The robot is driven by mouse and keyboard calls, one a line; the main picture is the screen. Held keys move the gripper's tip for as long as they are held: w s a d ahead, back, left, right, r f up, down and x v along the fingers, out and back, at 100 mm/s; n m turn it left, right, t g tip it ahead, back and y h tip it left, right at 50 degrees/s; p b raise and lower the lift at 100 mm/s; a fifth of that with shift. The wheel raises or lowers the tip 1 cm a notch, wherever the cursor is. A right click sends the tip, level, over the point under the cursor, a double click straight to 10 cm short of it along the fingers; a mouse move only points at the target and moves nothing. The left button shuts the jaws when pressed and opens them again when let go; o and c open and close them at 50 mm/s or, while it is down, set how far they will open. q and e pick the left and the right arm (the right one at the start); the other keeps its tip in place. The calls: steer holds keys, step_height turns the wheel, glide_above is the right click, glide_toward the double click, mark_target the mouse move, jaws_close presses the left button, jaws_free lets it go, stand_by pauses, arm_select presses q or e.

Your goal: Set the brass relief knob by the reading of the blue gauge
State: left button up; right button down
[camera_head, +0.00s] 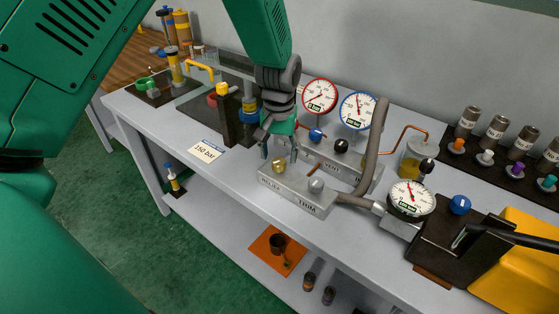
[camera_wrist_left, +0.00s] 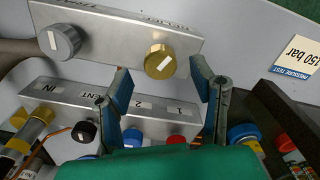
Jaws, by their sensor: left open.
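The blue-rimmed gauge (camera_head: 358,110) stands at the back of the bench, facing me; its needle is too small to read surely. The brass relief knob (camera_head: 279,165) sits on a grey block (camera_head: 297,190) marked RELIEF and TRIM. In the left wrist view the brass knob (camera_wrist_left: 159,62) has a white mark on its face. My left gripper (camera_head: 280,150) is open and points down at the knob. In the wrist view its fingers stand on either side of the knob, apart from it. My right gripper is not in view.
A silver trim knob (camera_head: 315,184) sits beside the brass one. A red-rimmed gauge (camera_head: 319,96) is left of the blue one. A curved hose (camera_head: 377,140) rises close to the right. A "150 bar" card (camera_head: 206,149) lies left. A white-faced gauge (camera_head: 410,198) stands right.

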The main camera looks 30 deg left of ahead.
mark_target(279, 162)
arm_select(q)
step_height(279, 162, up, 9)
stand_by(0.3)
